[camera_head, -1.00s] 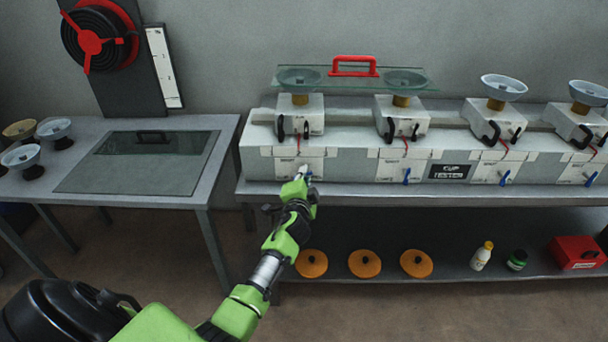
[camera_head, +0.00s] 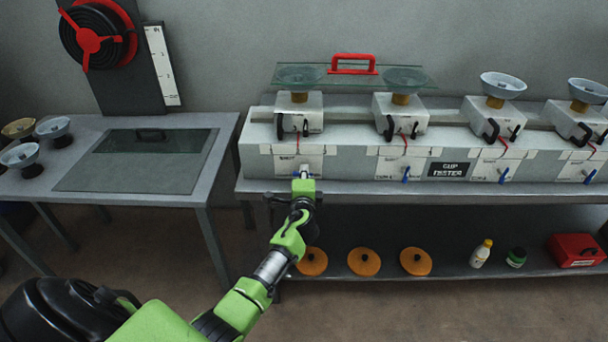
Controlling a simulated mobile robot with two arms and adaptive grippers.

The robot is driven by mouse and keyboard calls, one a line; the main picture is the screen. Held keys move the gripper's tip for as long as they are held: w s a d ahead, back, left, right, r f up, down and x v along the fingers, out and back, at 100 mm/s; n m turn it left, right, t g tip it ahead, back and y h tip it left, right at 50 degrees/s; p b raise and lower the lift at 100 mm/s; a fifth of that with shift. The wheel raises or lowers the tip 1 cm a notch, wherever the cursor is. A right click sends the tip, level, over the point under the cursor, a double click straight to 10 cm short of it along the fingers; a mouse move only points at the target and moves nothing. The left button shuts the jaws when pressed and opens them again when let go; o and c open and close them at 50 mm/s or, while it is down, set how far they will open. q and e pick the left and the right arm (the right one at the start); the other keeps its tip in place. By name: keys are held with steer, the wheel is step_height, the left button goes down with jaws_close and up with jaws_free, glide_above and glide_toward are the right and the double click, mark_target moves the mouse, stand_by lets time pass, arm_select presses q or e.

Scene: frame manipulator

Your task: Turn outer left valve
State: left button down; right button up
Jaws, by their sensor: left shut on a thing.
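The outer left valve (camera_head: 304,168) is a small blue handle on the front of the leftmost station of the grey cup tester bench (camera_head: 345,162). My left gripper (camera_head: 303,177) is at this valve and shut on it. The gripper and its green wrist cover most of the handle, so its exact angle is hard to tell. The other blue valves hang down along the bench front, one of them at the second station (camera_head: 405,174). My right gripper is not in view.
Orange discs (camera_head: 364,262), bottles and a red box (camera_head: 575,251) sit on the lower shelf. A side table (camera_head: 215,165) with a glass plate and bowls stands at left, with a gap between.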

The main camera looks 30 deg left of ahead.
arm_select(q)
steer(key=c, duration=2.1)
jaws_free()
steer(key=v, duration=1.2)
